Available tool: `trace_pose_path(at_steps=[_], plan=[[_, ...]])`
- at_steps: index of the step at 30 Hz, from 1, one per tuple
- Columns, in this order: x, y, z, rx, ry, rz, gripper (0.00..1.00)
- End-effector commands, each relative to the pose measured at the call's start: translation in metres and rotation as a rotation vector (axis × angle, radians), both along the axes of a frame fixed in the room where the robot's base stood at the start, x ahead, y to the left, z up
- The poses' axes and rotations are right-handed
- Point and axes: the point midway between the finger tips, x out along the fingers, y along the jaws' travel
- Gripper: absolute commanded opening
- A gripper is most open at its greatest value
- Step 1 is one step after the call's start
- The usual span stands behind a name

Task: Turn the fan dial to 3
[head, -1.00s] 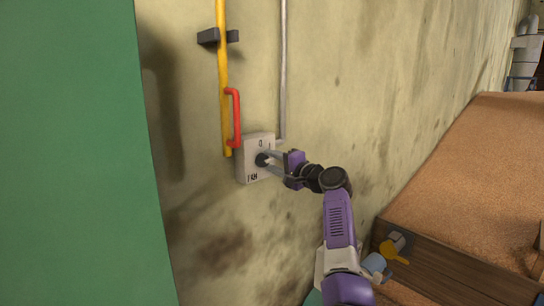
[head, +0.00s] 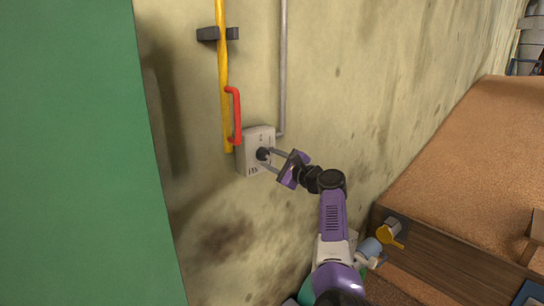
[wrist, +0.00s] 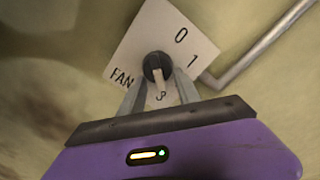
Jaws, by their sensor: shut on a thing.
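The fan dial (wrist: 157,64) is a dark round knob with a pale pointer bar on a light grey switch box (head: 249,163) on the wall. In the wrist view the box face (wrist: 150,38) shows 0, 1, 3 and the word FAN. The pale bar points down towards the 3. No 2 is visible; my right finger covers part of the face. My gripper (wrist: 159,80) is shut on the dial, one finger on each side. In the head view my gripper (head: 267,158) reaches the dial from the right, with its body tilted.
A yellow pole (head: 223,70) with a red handle (head: 236,115) runs just left of the box. A grey conduit (head: 283,70) rises at its right. A green panel (head: 80,150) fills the left. A brown heap (head: 475,150) behind boards lies right.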

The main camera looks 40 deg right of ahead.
Motion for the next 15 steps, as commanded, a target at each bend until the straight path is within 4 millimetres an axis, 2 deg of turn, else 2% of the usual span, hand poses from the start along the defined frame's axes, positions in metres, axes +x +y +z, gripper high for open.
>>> trace_pose_path(at_steps=[15], plan=[[-0.0004,0.0007,-0.003,0.105,0.006,-0.001,0.0]])
